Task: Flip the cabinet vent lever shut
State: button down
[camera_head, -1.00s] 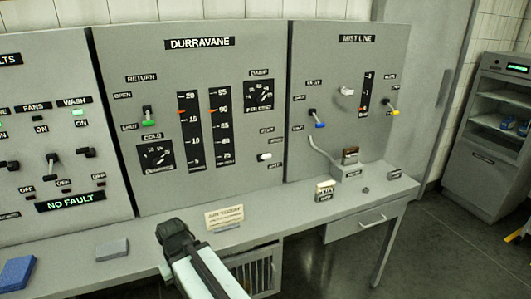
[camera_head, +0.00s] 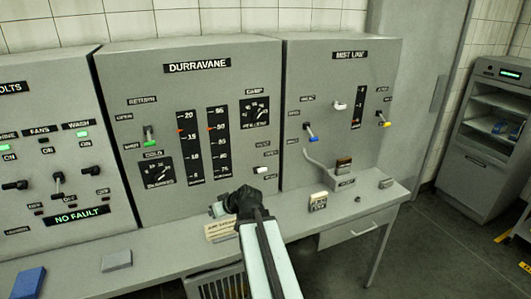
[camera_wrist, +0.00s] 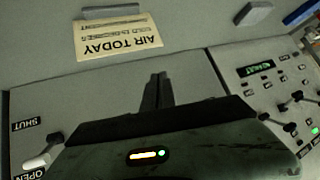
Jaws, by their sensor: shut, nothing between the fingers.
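A small white-handled lever (camera_head: 263,170) sits low on the right of the DURRAVANE panel. Its label is too small to read in the head view. In the wrist view, which is upside down, a white lever (camera_wrist: 38,162) shows at the lower left between OPEN and SHUT labels, its white end near OPEN. My gripper (camera_head: 222,208) is at the foot of the panel, left of and below this lever and apart from it. In the wrist view its fingers (camera_wrist: 157,92) are together and empty.
A card reading AIR TODAY (camera_wrist: 118,38) lies on the desk (camera_head: 165,262) under my gripper. The MIST LINE panel (camera_head: 345,90) has blue and yellow levers. A grey block (camera_head: 117,260) lies on the desk at left.

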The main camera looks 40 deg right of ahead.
jog(key=s+d+r+m+t+h+p, duration=0.1)
jog(key=d+r, duration=0.3)
jog(key=d, duration=0.4)
jog(key=s+d+r+m+t+h+p, duration=0.1)
jog(key=s+d+r+h, duration=0.2)
jog(key=d+r, duration=0.2)
jog(key=s+d+r+m+t+h+p, duration=0.1)
jog(key=d+r, duration=0.4)
jog(key=d, duration=0.6)
jog(key=shift+s+r+t+h+p, duration=0.15)
jog(key=shift+s+t+h+p, duration=0.15)
jog(key=shift+s+t+h, duration=0.35)
